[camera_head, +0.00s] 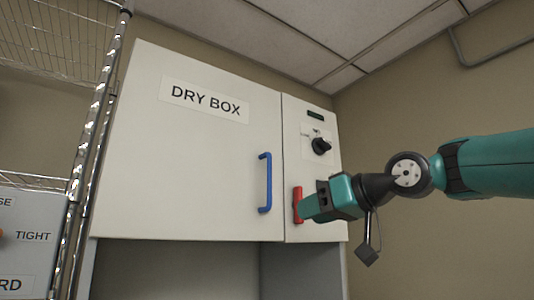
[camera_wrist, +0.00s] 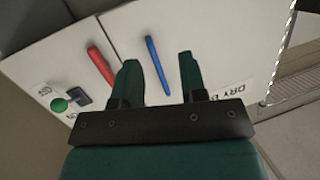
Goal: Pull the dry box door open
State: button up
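The dry box door (camera_head: 190,130) is a white panel labelled DRY BOX, and it looks shut, flush with the panel at its right. A blue bar handle (camera_head: 265,182) stands upright near its right edge. My gripper (camera_head: 303,207) is in front of the panel to the right of the door, overlapping a red handle (camera_head: 298,192) in the head view. In the wrist view my gripper (camera_wrist: 159,62) has its two fingers apart with nothing held. The blue handle (camera_wrist: 158,65) shows between and beyond the fingertips, and the red handle (camera_wrist: 101,66) lies left of them.
A black knob (camera_head: 320,146) sits on the right panel above the red handle. A chrome wire rack (camera_head: 92,150) stands left of the dry box, with a grey box marked TIGHT (camera_head: 30,240) beside it. An open space (camera_head: 180,270) lies below the door.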

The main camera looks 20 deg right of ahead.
jog(key=d+r+n+t+p, duration=0.1)
jog(key=d+r+t+p, duration=0.2)
jog(key=r, duration=0.8)
jog(key=p, duration=0.6)
send_over(269, 202)
jog(key=shift+w+d+r+y, duration=0.1)
jog(key=shift+w+d+y, duration=0.05)
jog(key=shift+w+y, duration=0.2)
grip_shut()
